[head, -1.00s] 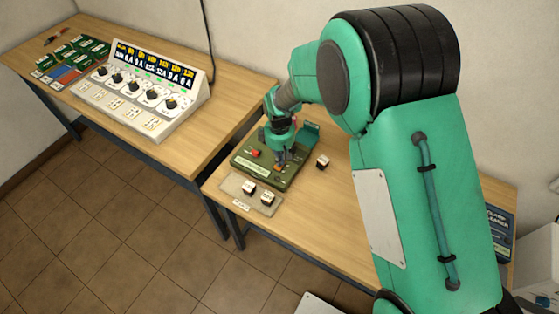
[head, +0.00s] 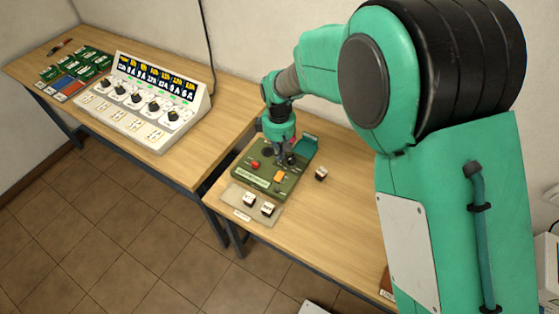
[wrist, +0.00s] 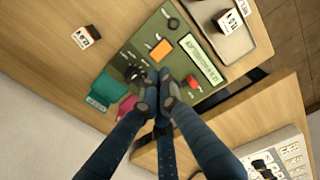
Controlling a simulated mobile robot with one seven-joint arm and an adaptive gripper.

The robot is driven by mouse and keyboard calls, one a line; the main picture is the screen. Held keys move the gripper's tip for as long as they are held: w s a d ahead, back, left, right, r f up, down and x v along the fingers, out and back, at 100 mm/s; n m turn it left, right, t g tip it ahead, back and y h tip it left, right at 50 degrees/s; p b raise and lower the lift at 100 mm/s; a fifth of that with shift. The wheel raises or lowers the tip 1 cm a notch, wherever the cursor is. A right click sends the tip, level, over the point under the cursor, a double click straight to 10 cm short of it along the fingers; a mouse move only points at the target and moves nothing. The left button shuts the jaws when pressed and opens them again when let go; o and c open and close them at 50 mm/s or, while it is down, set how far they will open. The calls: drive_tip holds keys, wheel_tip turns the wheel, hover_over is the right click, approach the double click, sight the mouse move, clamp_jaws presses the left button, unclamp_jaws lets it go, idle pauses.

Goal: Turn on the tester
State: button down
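The tester is a green box (head: 240,171) on the near wooden table. My gripper (head: 284,160) is over the tester's back part, beside the knob. In the wrist view my gripper's fingertips (wrist: 161,87) are drawn together with nothing visible between them. Contact with the panel cannot be told.
A grey tray (head: 238,193) with two white-and-black cubes lies in front of the tester. Another cube (head: 321,174) stands to its right.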

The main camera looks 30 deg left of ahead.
drive_tip(key=shift+r, duration=1.3)
drive_tip(key=w+d+r+m+t+y, duration=0.1)
drive_tip(key=d+r+m, duration=0.3)
drive_tip(key=d+r, duration=0.85)
drive_tip(key=w+d+r+m+t, duration=0.1)
drive_tip(key=d+r+m, duration=0.3)
drive_tip(key=d+r, duration=0.85)
drive_tip(key=s+d+r+m+t, duration=0.15)
drive_tip(key=s+d, duration=0.25)
drive_tip(key=d, duration=0.4)
drive_tip(key=s+d+r+m, duration=0.2)
drive_tip(key=s+d+m, duration=0.15)
drive_tip(key=d, duration=0.55)
drive_tip(key=s+d+m+t+h, duration=0.1)
drive_tip(key=s+d+m, duration=0.4)
drive_tip(key=s+d, duration=0.6)
drive_tip(key=s+t, duration=0.1)
drive_tip(key=s, duration=0.1)
drive_tip(key=shift+s+d+r, duration=0.2)
drive_tip(key=shift+s+r, duration=0.05)
drive_tip(key=shift+s, duration=0.1)
